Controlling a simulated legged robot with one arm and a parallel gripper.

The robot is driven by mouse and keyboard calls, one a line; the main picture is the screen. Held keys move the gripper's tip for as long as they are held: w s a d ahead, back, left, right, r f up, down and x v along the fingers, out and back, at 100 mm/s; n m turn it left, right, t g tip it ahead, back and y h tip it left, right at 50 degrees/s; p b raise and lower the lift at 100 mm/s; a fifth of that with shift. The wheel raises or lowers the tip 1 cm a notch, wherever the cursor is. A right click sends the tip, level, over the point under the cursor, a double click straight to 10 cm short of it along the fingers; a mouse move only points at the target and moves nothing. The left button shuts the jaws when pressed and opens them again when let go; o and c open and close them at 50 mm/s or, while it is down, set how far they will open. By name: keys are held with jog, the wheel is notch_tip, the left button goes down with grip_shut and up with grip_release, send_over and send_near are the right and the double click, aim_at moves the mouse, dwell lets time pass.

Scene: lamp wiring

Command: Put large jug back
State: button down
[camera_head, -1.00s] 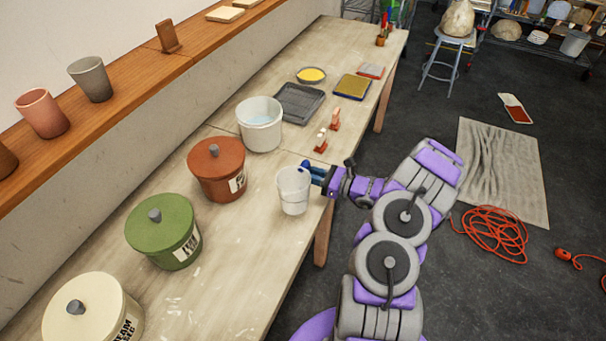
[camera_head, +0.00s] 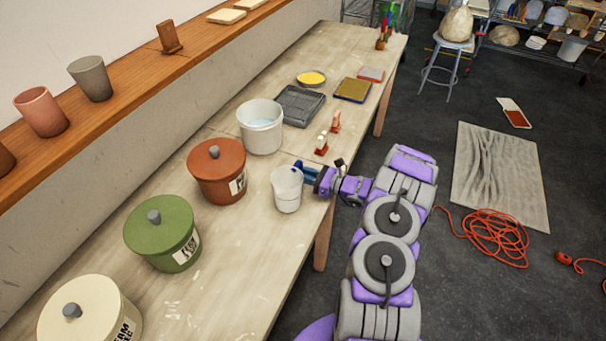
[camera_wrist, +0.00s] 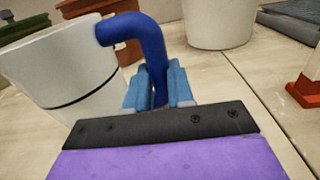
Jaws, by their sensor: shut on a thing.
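The large jug (camera_head: 287,191) is a white, slightly see-through vessel near the front edge of the table. My gripper (camera_head: 306,171) reaches it from the right and is shut on its blue handle. In the wrist view the jug (camera_wrist: 75,75) fills the left side and leans a little. The blue curved handle (camera_wrist: 130,28) comes down between my two blue fingers (camera_wrist: 160,88). The jug's base is at or just above the tabletop; I cannot tell which.
On the wooden table (camera_head: 215,265) stand a rust lidded pot (camera_head: 213,178), a green lidded pot (camera_head: 160,240), a cream lidded pot (camera_head: 80,318) and a white bucket of water (camera_head: 261,128).

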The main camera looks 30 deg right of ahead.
jog(key=shift+d+f, duration=0.1)
jog(key=shift+f, duration=0.1)
jog(key=c, duration=1)
grip_release()
jog(key=shift+d, duration=0.3)
jog(key=shift+a, duration=0.15)
jog(key=shift+r, duration=0.15)
jog(key=shift+p+v, duration=0.9)
jog(key=shift+v, duration=5.05)
jog(key=shift+s, duration=0.15)
